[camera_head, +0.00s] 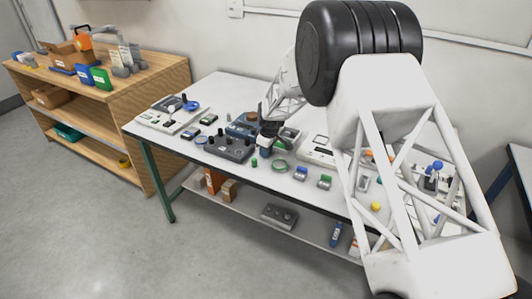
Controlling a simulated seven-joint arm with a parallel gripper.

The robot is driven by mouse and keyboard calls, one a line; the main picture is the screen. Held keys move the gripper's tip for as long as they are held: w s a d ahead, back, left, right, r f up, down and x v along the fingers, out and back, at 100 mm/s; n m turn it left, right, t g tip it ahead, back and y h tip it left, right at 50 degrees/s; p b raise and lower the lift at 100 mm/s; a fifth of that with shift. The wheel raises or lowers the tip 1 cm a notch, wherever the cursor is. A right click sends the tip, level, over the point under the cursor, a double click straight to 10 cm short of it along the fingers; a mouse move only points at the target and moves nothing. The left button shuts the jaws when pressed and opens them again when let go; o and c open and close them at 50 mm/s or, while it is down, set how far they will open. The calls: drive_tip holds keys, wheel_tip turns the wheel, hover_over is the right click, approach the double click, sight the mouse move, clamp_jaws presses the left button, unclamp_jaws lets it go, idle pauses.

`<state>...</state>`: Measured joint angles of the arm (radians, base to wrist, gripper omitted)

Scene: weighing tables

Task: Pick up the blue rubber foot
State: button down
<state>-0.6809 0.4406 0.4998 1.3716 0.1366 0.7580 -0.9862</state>
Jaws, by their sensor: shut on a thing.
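My gripper (266,150) is low over the white-topped table, near its front edge and just right of a dark grey block with black knobs (230,148). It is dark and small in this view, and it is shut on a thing. A bluish patch shows at the fingertips, consistent with the blue rubber foot, but its outline is mostly hidden by the fingers. I cannot tell whether it touches the table.
A small green piece (254,162) and a green ring (280,166) lie close by. A blue box (243,124) stands behind. A white scale (319,151) is to the right. My arm covers much of the table's right side. A wooden shelf (150,75) stands left.

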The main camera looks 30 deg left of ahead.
drive_tip(key=shift+r, duration=0.75)
wheel_tip(320, 180, up, 2)
drive_tip(key=shift+r, duration=0.1)
drive_tip(key=s+d, duration=0.3)
drive_tip(key=s, duration=0.1)
drive_tip(key=s+d+r, duration=0.1)
drive_tip(key=s+d, duration=0.2)
drive_tip(key=s, duration=0.1)
drive_tip(key=s+d, duration=0.4)
drive_tip(key=shift+s+d+r, duration=0.1)
drive_tip(key=shift+s+r, duration=0.05)
drive_tip(key=shift+s, duration=0.05)
